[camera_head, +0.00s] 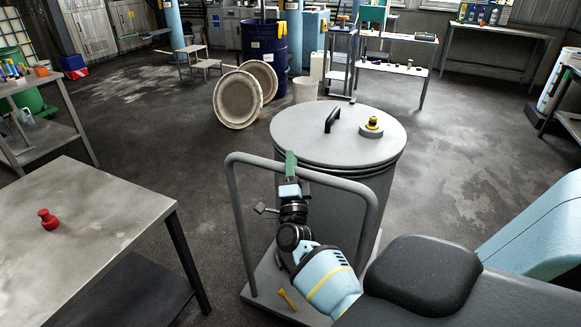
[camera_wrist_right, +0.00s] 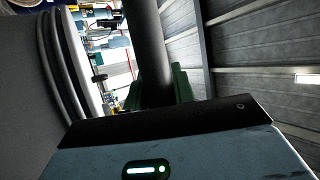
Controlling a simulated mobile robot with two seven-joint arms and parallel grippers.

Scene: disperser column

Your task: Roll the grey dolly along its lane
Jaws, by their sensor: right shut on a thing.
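The grey dolly (camera_head: 237,225) stands on the floor in the lower middle of the head view, its tubular handle toward me. A large grey lidded drum (camera_head: 290,125) stands on it, with a black grip and a yellow knob on the lid. My right gripper (camera_head: 290,163) is shut on the dolly's top handle bar. In the right wrist view, the grey bar (camera_wrist_right: 150,50) passes between its green fingers (camera_wrist_right: 167,92). My right arm hides part of the drum and the dolly's deck. My left gripper is not in view.
A steel table (camera_head: 90,215) with a red knob-like part (camera_head: 48,219) stands close on the left. Two round lids (camera_head: 238,99), a white bucket (camera_head: 305,90) and a dark blue barrel (camera_head: 265,45) stand beyond the drum. Floor (camera_head: 460,150) right of the drum is open.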

